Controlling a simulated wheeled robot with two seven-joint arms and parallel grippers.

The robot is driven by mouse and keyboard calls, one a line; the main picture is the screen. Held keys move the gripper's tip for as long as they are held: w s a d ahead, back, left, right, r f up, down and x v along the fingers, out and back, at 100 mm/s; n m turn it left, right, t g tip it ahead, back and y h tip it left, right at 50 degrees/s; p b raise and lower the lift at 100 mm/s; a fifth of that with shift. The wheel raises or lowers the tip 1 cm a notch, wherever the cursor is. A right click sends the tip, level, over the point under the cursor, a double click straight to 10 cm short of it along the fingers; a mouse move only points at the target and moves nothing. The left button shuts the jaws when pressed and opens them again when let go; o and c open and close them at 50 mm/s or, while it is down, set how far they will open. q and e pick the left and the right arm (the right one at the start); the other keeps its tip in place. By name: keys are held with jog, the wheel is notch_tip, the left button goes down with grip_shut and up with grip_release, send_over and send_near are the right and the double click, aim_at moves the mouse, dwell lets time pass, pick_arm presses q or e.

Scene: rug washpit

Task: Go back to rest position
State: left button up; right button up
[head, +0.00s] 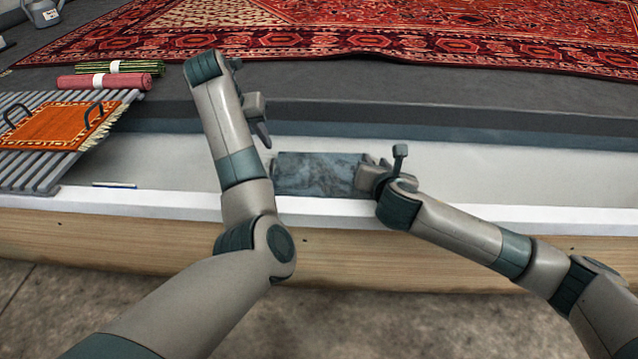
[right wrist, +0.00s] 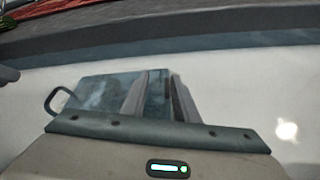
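My left arm reaches up from the bottom left in the head view. Its left gripper (head: 262,130) hangs above the pit, apart from the slab. Its fingers overlap in view, so their opening cannot be told. My right gripper (head: 366,172) is at the right end of a dark blue-grey slab (head: 318,174) low against the pit's front wall. In the right wrist view the two fingers of the right gripper (right wrist: 160,98) stand apart. The slab (right wrist: 95,92) shows behind and between them; contact cannot be told. A dark loop (right wrist: 60,100) shows beside the slab's left end.
A slatted rack (head: 40,178) at left holds an orange mat (head: 45,125) with dark handles. Rolled red (head: 105,82) and green (head: 148,67) rugs lie behind it. A large red patterned rug (head: 400,40) covers the far floor. The pit's white-topped front wall (head: 150,203) runs across.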

pick_arm(q)
jog(key=shift+s+d, duration=0.1)
jog(key=shift+d, duration=0.3)
